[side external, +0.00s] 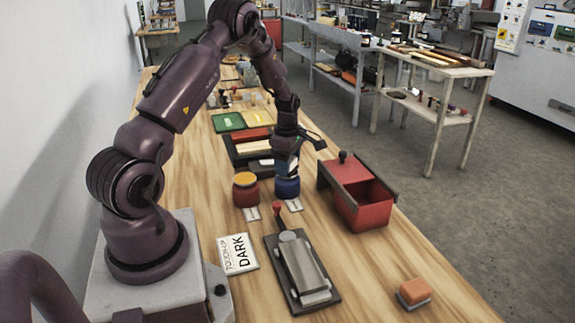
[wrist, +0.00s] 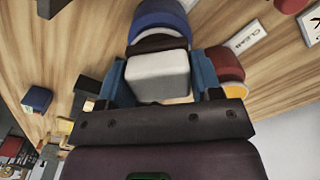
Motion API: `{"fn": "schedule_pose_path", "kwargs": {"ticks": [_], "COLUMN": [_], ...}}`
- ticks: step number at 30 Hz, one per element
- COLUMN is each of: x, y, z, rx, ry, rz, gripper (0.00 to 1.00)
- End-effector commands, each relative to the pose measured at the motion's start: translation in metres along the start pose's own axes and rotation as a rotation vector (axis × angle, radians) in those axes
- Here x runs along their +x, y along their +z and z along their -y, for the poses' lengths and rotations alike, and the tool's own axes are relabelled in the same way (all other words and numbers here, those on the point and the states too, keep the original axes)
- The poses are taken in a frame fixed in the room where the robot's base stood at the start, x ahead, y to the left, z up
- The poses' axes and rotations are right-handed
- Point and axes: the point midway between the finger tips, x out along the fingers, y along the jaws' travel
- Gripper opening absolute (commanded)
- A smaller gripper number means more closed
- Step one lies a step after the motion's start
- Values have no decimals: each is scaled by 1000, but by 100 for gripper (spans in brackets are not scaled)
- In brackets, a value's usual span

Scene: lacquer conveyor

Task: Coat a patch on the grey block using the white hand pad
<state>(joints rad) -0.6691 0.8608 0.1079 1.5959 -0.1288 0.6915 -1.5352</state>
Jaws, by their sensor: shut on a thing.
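My gripper (side external: 287,167) is low over the blue jar (side external: 287,187), near the middle of the bench. In the wrist view its blue fingers are shut on the white hand pad (wrist: 157,77). A dark surface shows just beyond the pad, in front of the blue jar (wrist: 160,18). I cannot tell whether the pad touches the jar or its contents. The grey block (side external: 305,265) lies on a dark plate with a red-knobbed clamp (side external: 277,210), nearer the camera than the jar and apart from my gripper.
A red jar with a yellow top (side external: 246,188) stands left of the blue jar. A red box (side external: 362,200) is to the right. A "TOUCH-UP DARK" card (side external: 237,254) lies left of the block. An orange-topped pad (side external: 413,292) sits at the lower right, with bare bench around it.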

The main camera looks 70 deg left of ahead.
Motion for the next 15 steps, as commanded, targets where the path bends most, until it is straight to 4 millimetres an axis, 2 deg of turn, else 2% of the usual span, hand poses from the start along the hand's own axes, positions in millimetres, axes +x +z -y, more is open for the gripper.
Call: {"fn": "schedule_pose_path", "kwargs": {"ticks": [15], "x": [-43], "y": [0], "z": [0], "rx": [-1], "ry": [3], "rz": [0], "gripper": [40]}}
